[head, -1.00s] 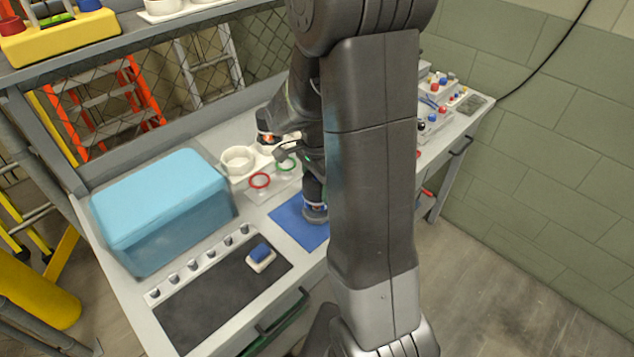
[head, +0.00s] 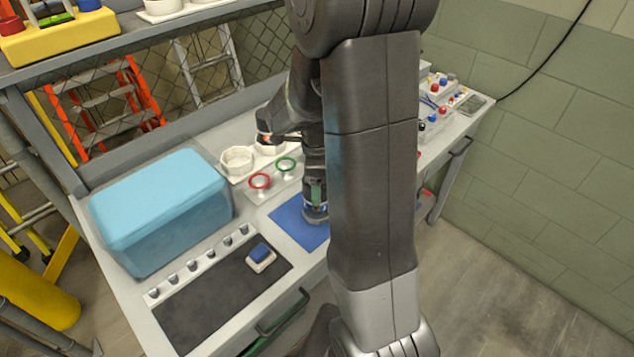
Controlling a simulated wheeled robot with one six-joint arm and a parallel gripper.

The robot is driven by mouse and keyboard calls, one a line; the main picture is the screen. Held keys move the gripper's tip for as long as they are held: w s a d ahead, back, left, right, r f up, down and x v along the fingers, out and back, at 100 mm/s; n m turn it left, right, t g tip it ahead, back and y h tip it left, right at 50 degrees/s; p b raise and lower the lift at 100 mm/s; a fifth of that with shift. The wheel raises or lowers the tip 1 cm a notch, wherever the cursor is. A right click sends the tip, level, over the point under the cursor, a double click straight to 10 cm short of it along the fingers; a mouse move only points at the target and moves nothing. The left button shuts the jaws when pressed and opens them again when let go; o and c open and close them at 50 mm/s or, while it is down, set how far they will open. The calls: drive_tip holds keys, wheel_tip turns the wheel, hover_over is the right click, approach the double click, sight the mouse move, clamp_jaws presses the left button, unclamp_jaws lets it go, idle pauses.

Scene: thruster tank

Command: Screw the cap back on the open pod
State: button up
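My gripper (head: 316,203) points down over the blue mat (head: 286,216), its lower end partly hidden behind my own arm. A dark, rounded piece shows low at the gripper's end, just over or on the mat. I cannot tell whether it is the pod, its cap or part of the gripper. The fingers are too small and too covered to tell whether they are open or shut. No separate cap is clear in view.
A blue box (head: 160,205) fills the left side. A blue-topped block (head: 260,257) sits on a dark pad (head: 215,300). Small parts (head: 440,98) lie at right.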

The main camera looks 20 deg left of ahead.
drive_tip(key=o, duration=0.4)
drive_tip(key=shift+o, duration=0.2)
drive_tip(key=shift+r, duration=0.1)
wheel_tip(320, 180, up, 14)
drive_tip(key=shift+b, duration=0.4)
drive_tip(key=shift+f, duration=0.2)
wheel_tip(320, 180, down, 14)
drive_tip(key=shift+f+p, duration=0.1)
drive_tip(key=shift+p, duration=0.35)
drive_tip(key=shift+n, duration=0.4)
drive_tip(key=shift+r+n, duration=0.2)
drive_tip(key=shift+n, duration=0.6)
